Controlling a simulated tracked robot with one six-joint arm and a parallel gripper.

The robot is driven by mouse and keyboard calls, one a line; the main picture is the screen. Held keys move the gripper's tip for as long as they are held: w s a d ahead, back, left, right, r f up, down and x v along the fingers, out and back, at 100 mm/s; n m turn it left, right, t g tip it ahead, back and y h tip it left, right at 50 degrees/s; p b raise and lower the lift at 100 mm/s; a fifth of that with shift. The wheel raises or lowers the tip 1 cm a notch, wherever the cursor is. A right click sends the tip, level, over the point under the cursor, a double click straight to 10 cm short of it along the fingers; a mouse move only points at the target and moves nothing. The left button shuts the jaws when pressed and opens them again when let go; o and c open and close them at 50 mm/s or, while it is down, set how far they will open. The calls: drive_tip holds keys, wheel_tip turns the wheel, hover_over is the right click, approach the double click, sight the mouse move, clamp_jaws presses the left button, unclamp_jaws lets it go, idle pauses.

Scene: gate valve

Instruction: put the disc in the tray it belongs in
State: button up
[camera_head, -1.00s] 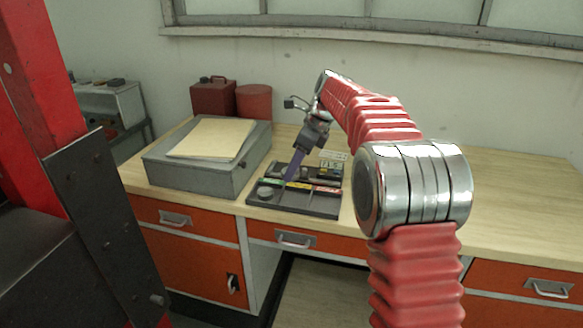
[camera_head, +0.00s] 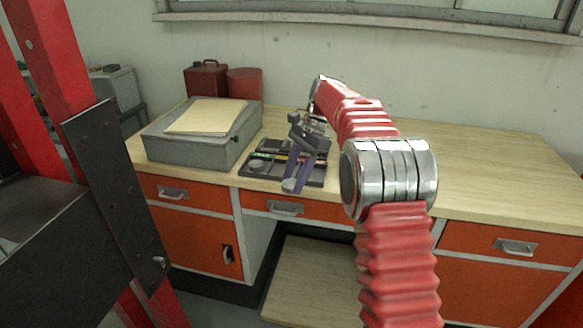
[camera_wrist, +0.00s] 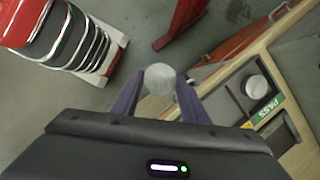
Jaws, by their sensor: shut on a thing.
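A pale grey disc (camera_wrist: 160,76) is held between the purple fingertips of my gripper (camera_wrist: 158,84) in the wrist view. In the head view the gripper (camera_head: 292,184) hangs at the desk's front edge, in front of the dark tray unit (camera_head: 314,181), with the disc (camera_head: 288,185) at its tip. In the wrist view the tray unit is at the right, apart from the gripper. One compartment there has a green "PASS" label (camera_wrist: 264,111) and another disc (camera_wrist: 257,88) in it. A yellow label (camera_wrist: 247,125) shows partly; the other compartments are cut off or too small to read.
A grey box (camera_head: 190,155) with a tan folder (camera_head: 206,115) stands left of the tray unit. A red can (camera_head: 206,80) and a red cylinder (camera_head: 245,84) stand behind it. The wooden desk top (camera_head: 490,185) is clear to the right.

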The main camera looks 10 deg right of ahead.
drive_tip(key=s+d+f+n+g+h, duration=0.2)
drive_tip(key=s+f+n+h, duration=0.2)
drive_tip(key=s+f+n, duration=0.6)
wheel_tip(320, 180, down, 3)
drive_tip(key=n, duration=0.3)
drive_tip(key=shift+d+r+n+g, duration=0.2)
drive_tip(key=shift+d+n+g, duration=0.05)
drive_tip(key=shift+n+g, duration=0.15)
